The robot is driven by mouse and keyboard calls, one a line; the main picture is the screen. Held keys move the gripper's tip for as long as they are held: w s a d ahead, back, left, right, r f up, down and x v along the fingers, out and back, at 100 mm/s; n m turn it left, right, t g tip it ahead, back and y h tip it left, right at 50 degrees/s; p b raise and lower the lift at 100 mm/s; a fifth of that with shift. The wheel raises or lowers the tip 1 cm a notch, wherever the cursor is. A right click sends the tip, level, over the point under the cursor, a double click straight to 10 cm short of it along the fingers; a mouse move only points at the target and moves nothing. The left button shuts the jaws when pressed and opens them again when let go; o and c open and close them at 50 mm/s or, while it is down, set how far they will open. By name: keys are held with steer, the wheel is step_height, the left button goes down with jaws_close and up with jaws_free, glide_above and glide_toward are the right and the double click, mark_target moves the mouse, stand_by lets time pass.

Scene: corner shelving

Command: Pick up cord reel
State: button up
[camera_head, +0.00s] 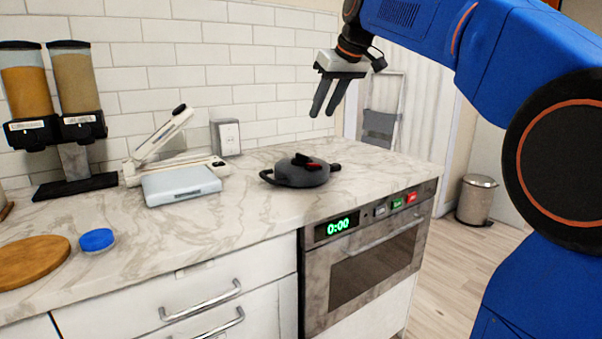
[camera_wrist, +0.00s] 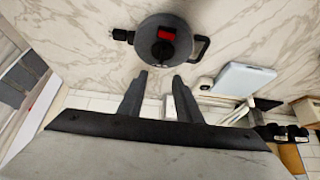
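The cord reel (camera_head: 308,174) is a dark grey round reel with a handle loop on its left and a red-and-black part on top. It lies flat on the marble counter (camera_head: 235,215) above the oven. In the wrist view the cord reel (camera_wrist: 165,45) shows beyond the fingertips, with its handle to the right and a black plug at its left. My gripper (camera_head: 323,115) hangs above and behind the reel, apart from it. Its two fingers, also in the wrist view (camera_wrist: 158,80), are spread with nothing between them.
A pale blue-grey scale (camera_head: 180,184), a laminator-like white device (camera_head: 160,140) and a toaster-like box (camera_head: 226,138) stand left of the reel. Two dispensers (camera_head: 75,90), a blue lid (camera_head: 97,240) and a wooden board (camera_head: 30,262) are farther left. The counter around the reel is clear.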

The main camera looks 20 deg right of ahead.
glide_above(299, 170)
steer(key=w+d, duration=0.2)
steer(key=d, duration=0.2)
steer(key=f, duration=0.8)
steer(key=shift+w+d+f, duration=0.2)
steer(key=shift+f, duration=0.05)
steer(key=shift+s+a+x, duration=0.1)
steer(key=shift+a+x, duration=0.05)
steer(key=shift+x, duration=1.2)
steer(key=shift+s+a+x, duration=0.1)
steer(key=shift+s+x, duration=0.05)
steer(key=shift+x, duration=1.2)
jaws_close()
